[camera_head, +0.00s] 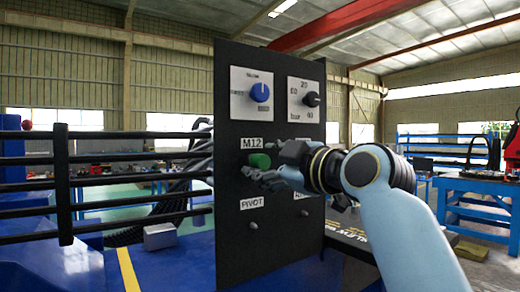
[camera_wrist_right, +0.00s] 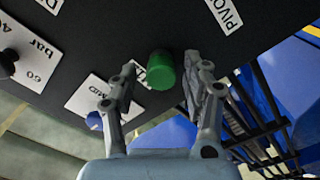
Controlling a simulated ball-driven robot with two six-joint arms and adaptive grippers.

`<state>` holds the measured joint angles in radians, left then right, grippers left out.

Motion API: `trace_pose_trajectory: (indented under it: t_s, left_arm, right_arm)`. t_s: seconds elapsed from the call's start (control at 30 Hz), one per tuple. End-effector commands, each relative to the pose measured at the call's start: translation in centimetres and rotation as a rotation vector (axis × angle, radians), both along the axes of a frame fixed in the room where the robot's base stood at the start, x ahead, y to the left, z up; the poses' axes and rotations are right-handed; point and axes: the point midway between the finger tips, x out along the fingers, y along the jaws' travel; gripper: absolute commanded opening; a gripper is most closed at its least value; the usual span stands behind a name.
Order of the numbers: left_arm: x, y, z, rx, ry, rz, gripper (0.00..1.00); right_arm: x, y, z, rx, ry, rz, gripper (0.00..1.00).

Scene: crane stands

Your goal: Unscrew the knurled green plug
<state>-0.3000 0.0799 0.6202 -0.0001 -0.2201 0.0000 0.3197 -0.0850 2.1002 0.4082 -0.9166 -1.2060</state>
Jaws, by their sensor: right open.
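The green plug (camera_head: 260,160) sticks out of the dark panel (camera_head: 232,120) below the M12 label, partly hidden by my right gripper in the head view. In the right wrist view the plug (camera_wrist_right: 161,70) lies between the tips of my open right gripper (camera_wrist_right: 160,78), with a gap on each side. The right gripper (camera_head: 264,173) is at the panel's face, in front of the plug. The knurling is too small to make out. My left gripper is not in view.
Above the plug are a blue knob (camera_head: 260,92) and a black knob (camera_head: 311,100) on white plates. A small stud (camera_head: 251,224) sits below the PIVOT label (camera_head: 251,203). Black rails (camera_head: 110,180) stand left of the panel. A blue workbench (camera_head: 480,185) stands at the right.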

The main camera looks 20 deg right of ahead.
Motion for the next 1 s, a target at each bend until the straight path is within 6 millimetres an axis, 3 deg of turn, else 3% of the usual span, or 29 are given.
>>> trace_pose_trajectory:
  t_s: [0.13,0.37,0.6,1.0]
  left_arm:
    - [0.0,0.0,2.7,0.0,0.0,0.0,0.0]
    - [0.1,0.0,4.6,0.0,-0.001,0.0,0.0]
    - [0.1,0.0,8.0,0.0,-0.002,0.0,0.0]
    - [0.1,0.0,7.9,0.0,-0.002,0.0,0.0]
  right_arm:
    - [0.0,0.0,0.4,0.214,0.082,0.0,0.49]
    - [0.0,0.0,0.1,0.442,0.164,0.0,0.49]
    - [0.0,0.0,0.3,0.78,0.285,0.0,0.49]
    - [0.0,0.1,-0.1,0.814,0.296,0.0,0.49]
